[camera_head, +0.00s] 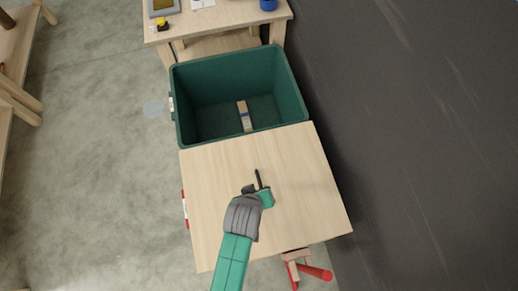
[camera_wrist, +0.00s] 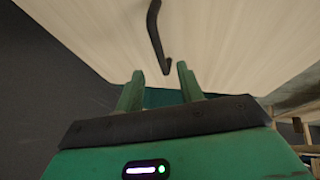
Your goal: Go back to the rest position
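My gripper (camera_head: 262,190) is over the light wooden table top (camera_head: 310,190) in the head view. In the wrist view its two green fingers (camera_wrist: 159,76) stand apart with nothing clamped between them. A thin black bar with a bent end (camera_head: 258,178) shows just beyond the gripper; in the wrist view this bar (camera_wrist: 155,30) appears against the pale wood, its hooked end near the gap between the fingertips. I cannot tell how far the fingertips are from it.
A deep green crate (camera_head: 188,125) stands beyond the table, with a wooden block with a blue band (camera_head: 244,115) inside. Another wooden table (camera_head: 225,20) with small items is behind it. A red-and-wood object (camera_head: 312,271) is near the front edge. A dark wall or panel (camera_head: 420,130) is at right.

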